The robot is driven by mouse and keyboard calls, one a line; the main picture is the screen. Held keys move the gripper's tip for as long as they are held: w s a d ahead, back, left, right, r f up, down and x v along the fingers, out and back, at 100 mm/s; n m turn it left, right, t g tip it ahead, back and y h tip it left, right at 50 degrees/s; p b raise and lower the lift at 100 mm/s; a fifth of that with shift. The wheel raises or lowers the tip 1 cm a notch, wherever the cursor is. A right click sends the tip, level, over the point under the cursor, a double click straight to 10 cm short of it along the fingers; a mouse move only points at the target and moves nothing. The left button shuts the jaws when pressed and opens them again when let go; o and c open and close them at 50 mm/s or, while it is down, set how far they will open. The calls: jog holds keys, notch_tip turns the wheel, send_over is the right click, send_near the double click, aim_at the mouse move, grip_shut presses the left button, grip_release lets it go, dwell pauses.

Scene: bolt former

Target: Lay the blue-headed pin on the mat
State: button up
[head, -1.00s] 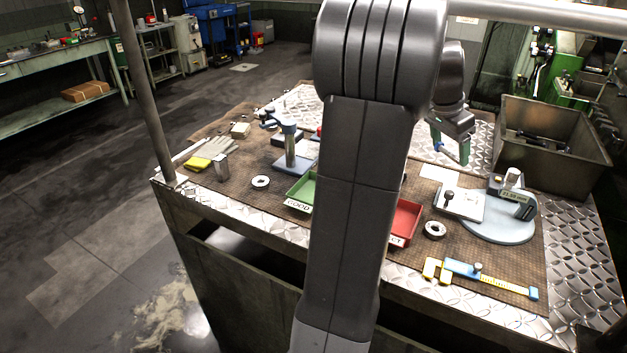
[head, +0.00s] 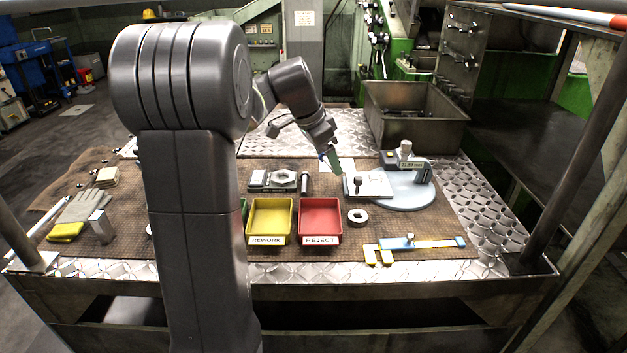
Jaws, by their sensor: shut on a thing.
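I cannot pick out a blue head for certain. A brown woven mat (head: 440,223) covers much of the bench top; the gripper is above its rear part, beside a pale sheet (head: 344,164). The height of the gripper over the bench is hard to judge.
A yellow tray (head: 270,203) and a red tray (head: 320,204) stand left of a ring (head: 357,216). A round-based gauge (head: 410,190), a yellow-blue caliper (head: 425,243) and a metal bin (head: 415,100) are to the right.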

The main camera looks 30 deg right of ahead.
aim_at(332, 187)
jog(key=shift+f, duration=2.9)
jog(key=shift+f, duration=0.2)
jog(key=o, duration=1)
jog(key=shift+a+r, duration=0.1)
jog(key=shift+r, duration=0.4)
jog(key=v, duration=1.1)
jog(key=shift+a+r, duration=0.15)
